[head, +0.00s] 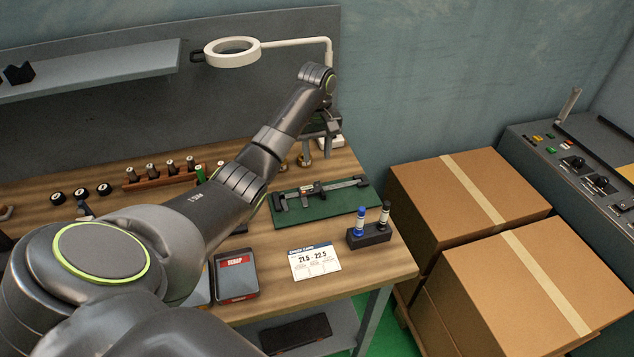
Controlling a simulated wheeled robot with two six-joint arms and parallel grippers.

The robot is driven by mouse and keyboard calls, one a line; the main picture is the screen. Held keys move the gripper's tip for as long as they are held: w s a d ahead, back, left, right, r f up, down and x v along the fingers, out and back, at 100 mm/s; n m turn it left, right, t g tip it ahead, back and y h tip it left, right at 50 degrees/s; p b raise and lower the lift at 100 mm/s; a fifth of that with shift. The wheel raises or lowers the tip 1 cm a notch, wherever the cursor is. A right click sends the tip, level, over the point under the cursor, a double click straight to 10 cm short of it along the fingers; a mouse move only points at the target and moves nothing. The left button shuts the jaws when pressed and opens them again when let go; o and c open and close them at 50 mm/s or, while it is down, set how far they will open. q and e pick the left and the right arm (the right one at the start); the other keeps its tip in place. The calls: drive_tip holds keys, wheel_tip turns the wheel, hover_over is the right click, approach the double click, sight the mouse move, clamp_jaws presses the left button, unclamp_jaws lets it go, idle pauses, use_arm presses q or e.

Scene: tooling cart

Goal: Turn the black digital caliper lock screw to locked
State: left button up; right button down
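The black digital caliper (342,184) lies on a green mat (310,211) at the right part of the wooden bench. Its slider and small display sit about mid-beam; the lock screw is too small to make out. My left arm reaches across the bench from the lower left. My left gripper (326,145) is behind the caliper, above the bench's back edge, apart from the caliper in the picture. Its fingers are small and dark, and I cannot tell whether they are open. My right gripper is not in view.
A ring lamp (232,52) hangs above the bench. A marker holder (369,236), a white card (315,262) and a scrap bin (236,276) are in front of the mat. Several plugs stand in a wooden rack (160,179). Cardboard boxes (520,290) stand right of the bench.

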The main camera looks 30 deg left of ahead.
sight(317, 182)
use_arm(q)
wheel_tip(317, 182, down, 8)
drive_tip(key=shift+r+p, duration=0.15)
drive_tip(key=shift+p, duration=0.6)
drive_tip(key=shift+f, duration=0.6)
clamp_jaws()
